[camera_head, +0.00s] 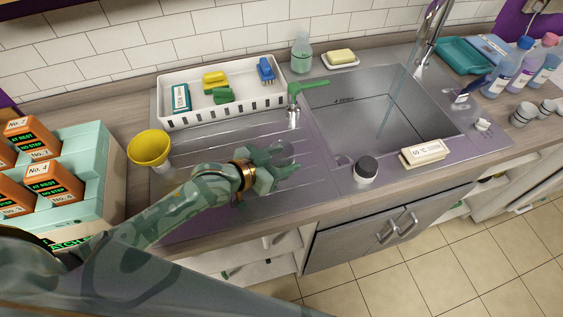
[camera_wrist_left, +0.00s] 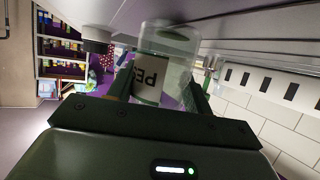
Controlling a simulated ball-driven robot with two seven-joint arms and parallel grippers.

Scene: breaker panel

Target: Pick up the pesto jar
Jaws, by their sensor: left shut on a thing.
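The pesto jar (camera_wrist_left: 163,62) is a clear glass jar with a white label, its dark lettering partly readable, in the left wrist view. It sits between the fingers of my left gripper (camera_wrist_left: 158,88), which is shut on it. In the head view the left gripper (camera_head: 283,166) is over the ribbed drainboard left of the sink, and the clear jar (camera_head: 281,153) shows faintly at its fingers. Whether the jar touches the drainboard is hard to tell. My right gripper is not in view.
A white tray (camera_head: 163,124) with brushes and sponges stands behind. A yellow bowl-shaped thing (camera_head: 149,147) is at left, near orange boxes (camera_head: 53,182). The sink basin (camera_head: 375,112), a black-topped container (camera_head: 366,168) and a labelled white block (camera_head: 424,153) are at right.

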